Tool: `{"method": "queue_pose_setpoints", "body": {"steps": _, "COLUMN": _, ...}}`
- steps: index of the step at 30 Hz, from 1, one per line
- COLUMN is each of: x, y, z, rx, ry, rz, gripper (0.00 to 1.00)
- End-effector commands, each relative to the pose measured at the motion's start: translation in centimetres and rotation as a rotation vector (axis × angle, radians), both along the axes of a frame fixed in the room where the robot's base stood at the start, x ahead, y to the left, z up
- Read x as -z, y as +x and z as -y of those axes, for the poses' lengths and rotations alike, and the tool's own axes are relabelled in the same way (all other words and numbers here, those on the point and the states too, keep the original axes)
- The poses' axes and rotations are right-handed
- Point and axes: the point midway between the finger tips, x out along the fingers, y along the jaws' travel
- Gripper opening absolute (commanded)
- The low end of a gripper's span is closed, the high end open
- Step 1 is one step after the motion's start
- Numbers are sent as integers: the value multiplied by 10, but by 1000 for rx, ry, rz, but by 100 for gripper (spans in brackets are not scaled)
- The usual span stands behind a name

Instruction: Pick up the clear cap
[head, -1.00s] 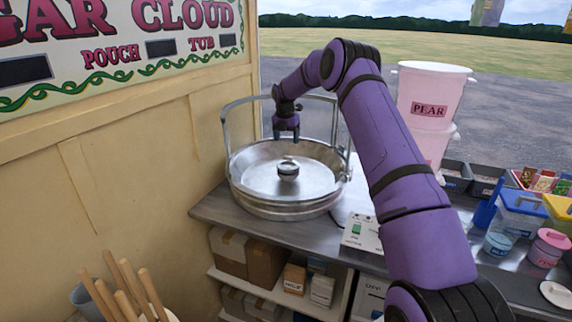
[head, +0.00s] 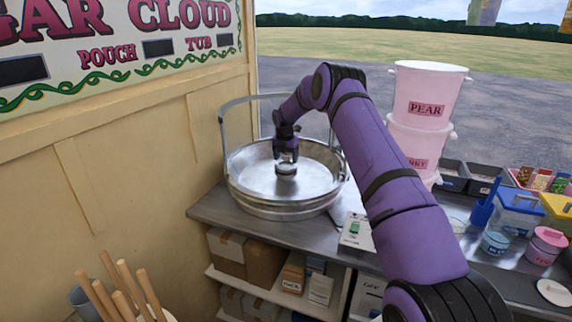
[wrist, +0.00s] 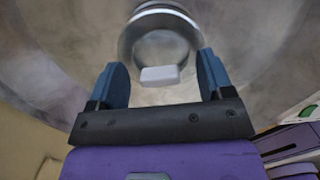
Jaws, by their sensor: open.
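The clear cap (wrist: 160,75) shows in the wrist view as a see-through round piece with a pale block-shaped grip, on the round metal head in the middle of the pan. In the head view the head (head: 286,170) is small, and the cap is hard to tell from it. My gripper (head: 287,156) points down just above it. In the wrist view my gripper (wrist: 164,68) is open, with one blue finger on each side of the pale grip and a gap on both sides. Nothing is held.
The wide metal pan (head: 250,195) has a raised wall and upright hoop rails (head: 226,150) around my arm. A control box (head: 357,230) stands right of the pan. Pink tubs (head: 428,90) are stacked behind my arm. The wooden wall is close on the left.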

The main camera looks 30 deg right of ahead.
Motion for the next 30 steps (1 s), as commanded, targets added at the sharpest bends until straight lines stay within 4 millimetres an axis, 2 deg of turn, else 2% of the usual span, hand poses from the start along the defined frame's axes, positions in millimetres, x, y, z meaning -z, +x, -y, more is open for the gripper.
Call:
{"method": "queue_pose_setpoints", "body": {"steps": 2, "x": 0, "y": 0, "z": 0, "rx": 0, "ry": 0, "rz": 0, "gripper": 71}}
{"method": "queue_pose_setpoints", "body": {"steps": 9, "x": 0, "y": 0, "z": 0, "rx": 0, "ry": 1, "rz": -1, "gripper": 17}}
{"method": "queue_pose_setpoints", "body": {"steps": 23, "x": 2, "y": -2, "z": 0, "rx": 0, "ry": 2, "rz": -7, "gripper": 14}}
{"method": "queue_pose_setpoints", "body": {"steps": 30, "x": -16, "y": -1, "z": 0, "rx": 1, "ry": 2, "rz": -4, "gripper": 14}}
